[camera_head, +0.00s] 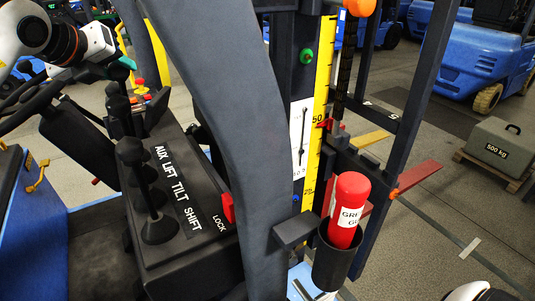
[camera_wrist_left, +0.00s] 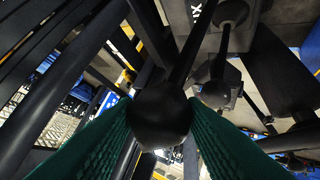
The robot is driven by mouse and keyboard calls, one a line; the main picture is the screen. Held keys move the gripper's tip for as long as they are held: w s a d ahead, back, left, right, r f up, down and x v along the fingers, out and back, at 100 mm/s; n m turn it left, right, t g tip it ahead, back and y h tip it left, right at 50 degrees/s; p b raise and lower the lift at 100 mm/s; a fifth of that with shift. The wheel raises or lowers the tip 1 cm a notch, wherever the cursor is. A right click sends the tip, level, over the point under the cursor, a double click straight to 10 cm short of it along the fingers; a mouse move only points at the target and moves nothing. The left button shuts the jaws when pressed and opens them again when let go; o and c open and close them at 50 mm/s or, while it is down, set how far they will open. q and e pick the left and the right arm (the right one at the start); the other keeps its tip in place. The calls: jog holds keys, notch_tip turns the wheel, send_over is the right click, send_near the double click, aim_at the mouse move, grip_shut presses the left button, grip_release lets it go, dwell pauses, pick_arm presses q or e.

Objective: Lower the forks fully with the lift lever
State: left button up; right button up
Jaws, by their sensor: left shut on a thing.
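My left gripper (camera_head: 123,64) comes in at the upper left, above the far end of the lever console. In the left wrist view its green fingers (camera_wrist_left: 160,125) are shut on a round black lever knob (camera_wrist_left: 160,112). I cannot tell for certain which lever this is. The black console (camera_head: 185,262) is labelled AUX, LIFT, TILT, SHIFT; the nearest knob (camera_head: 130,150) stands free. A red fork (camera_head: 418,176) shows beyond the mast, partly hidden. A red pointer (camera_head: 325,123) sits near the 50 mark on the yellow scale (camera_head: 323,75).
A thick dark post (camera_head: 205,110) rises between console and mast. A red cylinder (camera_head: 350,195) stands in a black holder (camera_head: 331,265). A red LOCK piece (camera_head: 228,207) is on the console. A 500 kg weight (camera_head: 497,145) sits on a pallet at right.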

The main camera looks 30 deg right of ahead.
pick_arm(q)
jog(key=shift+o, duration=0.2)
jog(key=d+f, duration=0.1)
jog(key=d, duration=0.5)
jog(key=shift+d, duration=0.2)
jog(key=shift+r, duration=0.15)
dwell(0.9)
jog(key=a+b, duration=0.1)
jog(key=a, duration=0.1)
jog(key=a+b, duration=0.1)
jog(key=a, duration=0.2)
jog(key=a+b, duration=0.1)
jog(key=a, duration=0.1)
jog(key=shift+a+r, duration=0.25)
jog(key=shift+r, duration=0.1)
jog(key=shift+c, duration=0.2)
jog(key=shift+a+r, duration=0.15)
jog(key=shift+a, duration=0.25)
jog(key=o, duration=0.8)
jog(key=shift+a, duration=0.1)
jog(key=shift+o, duration=0.2)
jog(key=shift+s, duration=0.1)
